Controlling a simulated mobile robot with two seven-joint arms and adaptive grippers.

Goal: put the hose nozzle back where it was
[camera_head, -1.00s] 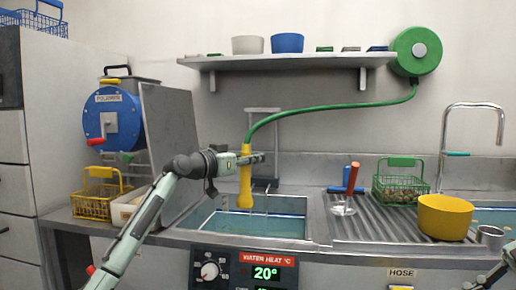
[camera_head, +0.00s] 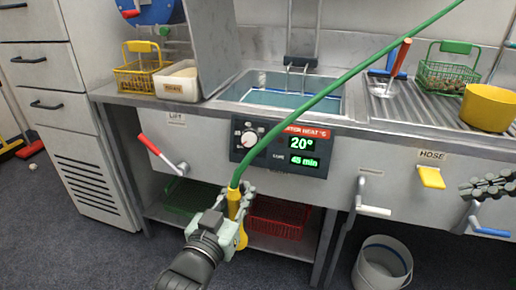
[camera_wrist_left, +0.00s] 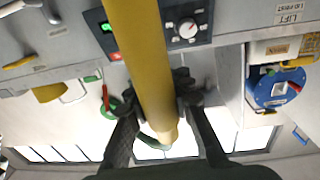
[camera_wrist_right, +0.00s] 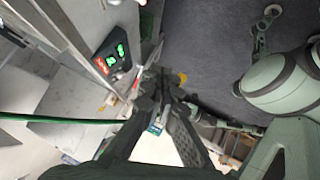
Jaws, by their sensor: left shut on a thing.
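The yellow hose nozzle (camera_head: 236,205) hangs on the end of the green hose (camera_head: 325,92), low in front of the sink cabinet. My left gripper (camera_head: 238,208) is shut on it. In the left wrist view the nozzle (camera_wrist_left: 145,70) runs between the two fingers. A HOSE label (camera_head: 432,155) sits on the cabinet front above a yellow flap-like piece (camera_head: 431,178), to the right of the nozzle. My right gripper (camera_head: 488,187) is at the right edge, beside that piece; its fingertips come together and hold nothing visible in the right wrist view (camera_wrist_right: 163,82).
The sink (camera_head: 285,95) and control panel (camera_head: 285,150) are behind my left gripper. A red-handled lever (camera_head: 160,150), a white-handled lever (camera_head: 370,205) and a blue-handled lever (camera_head: 488,230) stick out from the front. A grey bucket (camera_head: 383,262) stands on the floor; red and green crates sit below.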

